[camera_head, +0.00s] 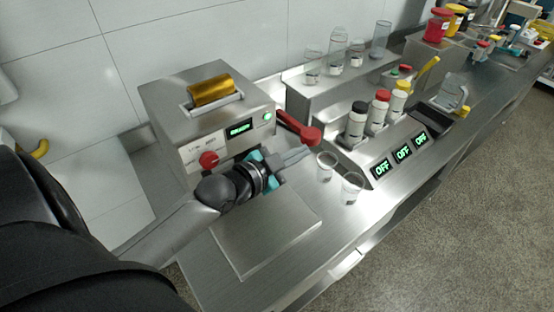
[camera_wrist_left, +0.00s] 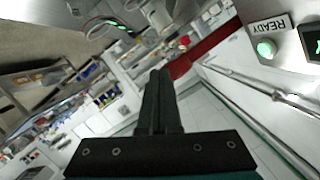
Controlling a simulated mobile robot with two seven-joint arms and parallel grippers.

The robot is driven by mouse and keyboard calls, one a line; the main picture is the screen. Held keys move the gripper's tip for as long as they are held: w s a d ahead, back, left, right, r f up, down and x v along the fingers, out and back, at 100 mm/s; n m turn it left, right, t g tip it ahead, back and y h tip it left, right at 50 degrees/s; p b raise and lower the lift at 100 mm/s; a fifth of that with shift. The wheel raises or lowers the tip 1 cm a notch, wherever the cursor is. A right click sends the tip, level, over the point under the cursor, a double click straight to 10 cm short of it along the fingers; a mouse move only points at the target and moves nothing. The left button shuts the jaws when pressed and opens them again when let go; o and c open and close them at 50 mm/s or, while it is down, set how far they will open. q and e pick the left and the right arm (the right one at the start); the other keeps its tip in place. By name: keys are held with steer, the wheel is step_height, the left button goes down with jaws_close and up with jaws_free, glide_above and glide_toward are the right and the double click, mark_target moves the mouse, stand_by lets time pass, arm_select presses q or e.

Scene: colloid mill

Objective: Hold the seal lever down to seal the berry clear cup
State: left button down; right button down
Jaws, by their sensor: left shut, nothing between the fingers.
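The sealing machine (camera_head: 168,113) is a metal box with a gold film roll (camera_head: 212,92) on top. Its red seal lever (camera_head: 298,127) sticks out at the right side. The lever also shows in the left wrist view (camera_wrist_left: 207,47), beyond and to the right of my fingers. My left gripper (camera_head: 308,151) is shut and empty in front of the machine, its fingertips just below the lever's red end in the head view. I cannot tell whether they touch it. Two clear cups (camera_head: 326,166) (camera_head: 352,186) stand on the counter; I cannot tell if either is the berry cup. My right gripper is out of view.
A green light (camera_wrist_left: 265,49) labelled READY is lit on the machine. A red knob (camera_head: 208,159) is on its front. Bottles with black, red and yellow caps (camera_head: 378,112) stand right, behind several OFF displays (camera_head: 403,153). Glassware stands on a metal shelf (camera_head: 318,92).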

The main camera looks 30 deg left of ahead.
arm_select(q)
steer(key=v, duration=0.6)
steer(key=shift+s+r, duration=0.15)
steer(key=shift+s, duration=0.2)
steer(key=shift+a, duration=0.2)
steer(key=shift+d, duration=0.1)
stand_by(0.6)
